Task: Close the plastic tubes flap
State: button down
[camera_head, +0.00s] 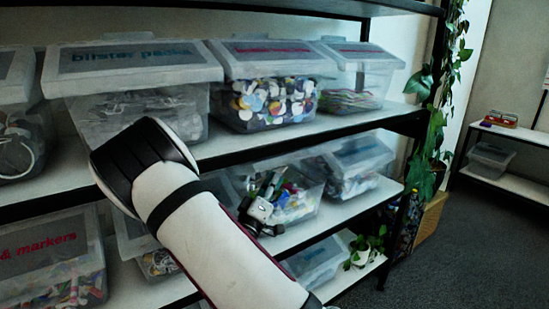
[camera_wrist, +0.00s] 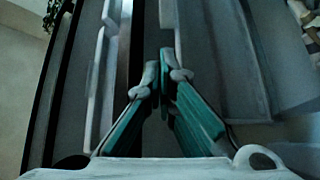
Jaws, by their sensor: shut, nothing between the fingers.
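No label that I can read names plastic tubes, so I cannot tell that bin for certain. My gripper (camera_head: 262,208) is in front of a clear bin (camera_head: 295,210) with colourful contents on the middle shelf, and partly hides it. Whether that bin's flap is fully down I cannot tell. In the wrist view my gripper (camera_wrist: 165,75) is shut and empty, its green-sided fingers together close to pale, translucent plastic panels (camera_wrist: 235,60). Whether the fingertips touch a panel is unclear.
The top shelf holds a blister packs bin (camera_head: 135,62), a pink-labelled bin (camera_head: 270,60) and a blue-labelled bin (camera_head: 362,65). A blue-labelled bin (camera_head: 355,165) stands right on the middle shelf. A markers bin (camera_head: 50,255) is lower left. A plant (camera_head: 432,130) hangs at the right post.

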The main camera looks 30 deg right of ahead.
aim_at(290, 156)
jog(key=p+x, duration=0.1)
jog(key=x, duration=0.8)
jog(key=shift+w+r, duration=0.2)
jog(key=shift+r, duration=0.15)
jog(key=shift+d+f, duration=0.2)
